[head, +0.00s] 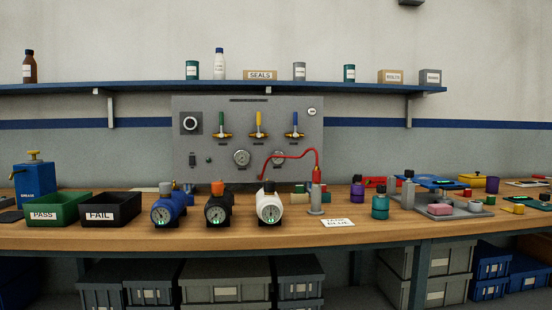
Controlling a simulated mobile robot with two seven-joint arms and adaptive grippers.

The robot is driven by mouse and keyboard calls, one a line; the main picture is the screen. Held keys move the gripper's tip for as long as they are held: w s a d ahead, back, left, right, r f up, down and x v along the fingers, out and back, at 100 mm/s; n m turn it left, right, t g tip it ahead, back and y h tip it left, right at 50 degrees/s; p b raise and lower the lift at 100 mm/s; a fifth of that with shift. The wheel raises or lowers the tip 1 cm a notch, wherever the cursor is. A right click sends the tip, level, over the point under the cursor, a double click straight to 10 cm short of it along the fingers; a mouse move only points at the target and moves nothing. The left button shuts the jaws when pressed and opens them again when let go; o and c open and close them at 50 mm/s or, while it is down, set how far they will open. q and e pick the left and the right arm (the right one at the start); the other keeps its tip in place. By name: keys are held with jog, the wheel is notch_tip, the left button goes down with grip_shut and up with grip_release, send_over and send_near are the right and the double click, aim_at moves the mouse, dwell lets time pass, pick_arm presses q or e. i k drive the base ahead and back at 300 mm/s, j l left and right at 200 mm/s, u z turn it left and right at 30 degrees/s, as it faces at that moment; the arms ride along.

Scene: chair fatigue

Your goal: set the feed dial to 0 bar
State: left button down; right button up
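A grey upright panel (210,165) stands at the back of the bench. A round black knob with a pale centre (190,123) sits at its upper left; it may be the feed dial, but no readable label confirms this. Two round gauges, left (241,157) and right (279,158), sit low on the panel, the right one partly behind the red hose. Their needles are too small to read. Green, yellow and blue valve handles (258,119) stand upright in a row above them. Neither of my grippers is in view.
Blue, black and white gauge-faced units (269,204) stand on the bench (290,236) before the panel. A red hose (305,150) arches beside them. PASS (43,216) and FAIL (99,216) bins are left. Several small parts crowd the right. The front strip is mostly clear.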

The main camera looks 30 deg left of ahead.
aim_at(191, 123)
jog(key=u, duration=1.35)
